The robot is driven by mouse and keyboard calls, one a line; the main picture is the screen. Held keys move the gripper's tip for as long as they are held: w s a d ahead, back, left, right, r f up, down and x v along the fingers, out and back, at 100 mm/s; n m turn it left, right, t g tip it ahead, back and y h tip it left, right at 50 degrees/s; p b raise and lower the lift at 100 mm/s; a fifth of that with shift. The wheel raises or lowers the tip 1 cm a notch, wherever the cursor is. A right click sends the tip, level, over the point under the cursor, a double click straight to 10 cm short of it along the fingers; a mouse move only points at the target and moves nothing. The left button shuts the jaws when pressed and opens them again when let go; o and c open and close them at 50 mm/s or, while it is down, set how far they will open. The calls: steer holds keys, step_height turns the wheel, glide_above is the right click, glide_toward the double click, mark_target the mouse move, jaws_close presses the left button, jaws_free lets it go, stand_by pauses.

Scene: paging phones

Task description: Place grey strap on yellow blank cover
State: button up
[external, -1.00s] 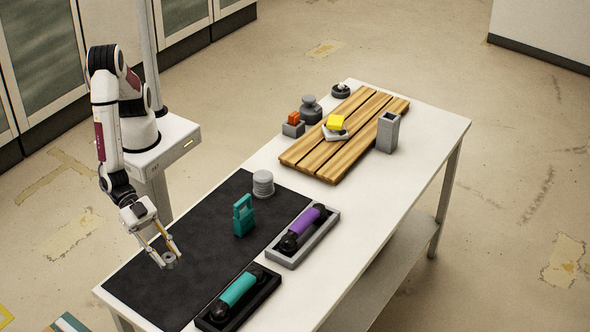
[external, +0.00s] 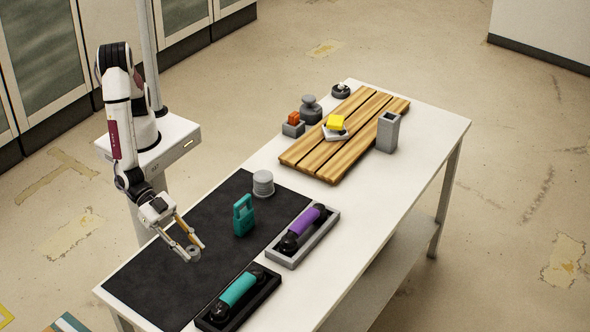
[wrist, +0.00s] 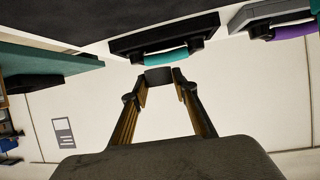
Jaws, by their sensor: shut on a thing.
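My gripper (external: 192,250) is shut on a small grey ring-like piece, which looks like the grey strap (external: 194,257). It holds the piece over the black mat (external: 150,284). In the wrist view the strap (wrist: 158,75) shows as a dark grey band between the fingertips. The yellow blank cover (external: 336,122) looks like the small yellow block at the far end of the table. It sits on a small white-and-dark piece (external: 335,133) on the slatted wooden board (external: 318,161). My gripper is well apart from it, at the near left.
A teal handled block (external: 243,217) and a stack of grey discs (external: 263,184) stand on the mat. A teal handset (external: 238,289) and a purple handset (external: 305,222) lie in trays at right. A grey hollow post (external: 388,132) and grey weight (external: 311,110) flank the board.

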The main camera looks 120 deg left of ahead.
steer(key=w+a+r+n+y, duration=0.15)
steer(key=w+a, duration=0.25)
steer(key=a, duration=0.6)
steer(key=w+a+r+n+y, duration=0.1)
steer(key=w+a+n+y, duration=0.2)
steer(key=a, duration=0.6)
step_height(320, 180, up, 7)
steer(key=n+g+y, duration=0.6)
steer(key=n+y, duration=0.2)
glide_above(334, 118)
steer(key=shift+d+h, duration=0.1)
steer(key=shift+h, duration=0.15)
steer(key=shift+r, duration=0.1)
steer(key=shift+f, duration=3.15)
steer(key=shift+f, duration=0.15)
